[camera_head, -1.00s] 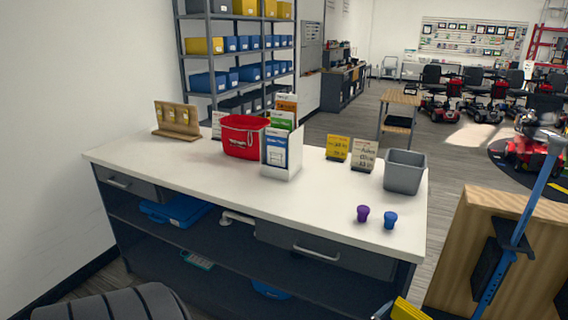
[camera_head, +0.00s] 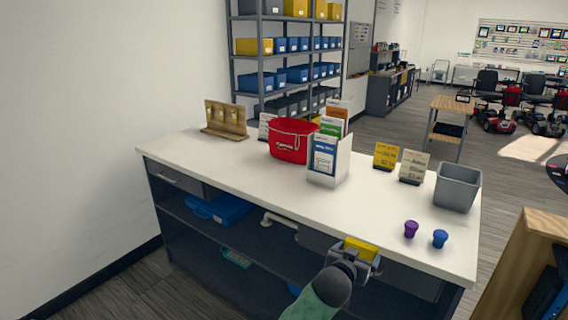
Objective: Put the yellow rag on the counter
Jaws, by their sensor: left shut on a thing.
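The yellow rag (camera_head: 361,249) is a small folded-looking yellow block in the jaws of my left gripper (camera_head: 359,258), low in the middle of the head view. The gripper is shut on it. The counter (camera_head: 245,176) has a white top with dark shelves and drawers below. The rag overlaps the counter's front edge in the picture; I cannot tell whether it touches the edge. My gripper hides part of the drawer front behind it. My right gripper is not in view.
A wooden rack (camera_head: 226,121) stands at the left. The counter's middle front is bare.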

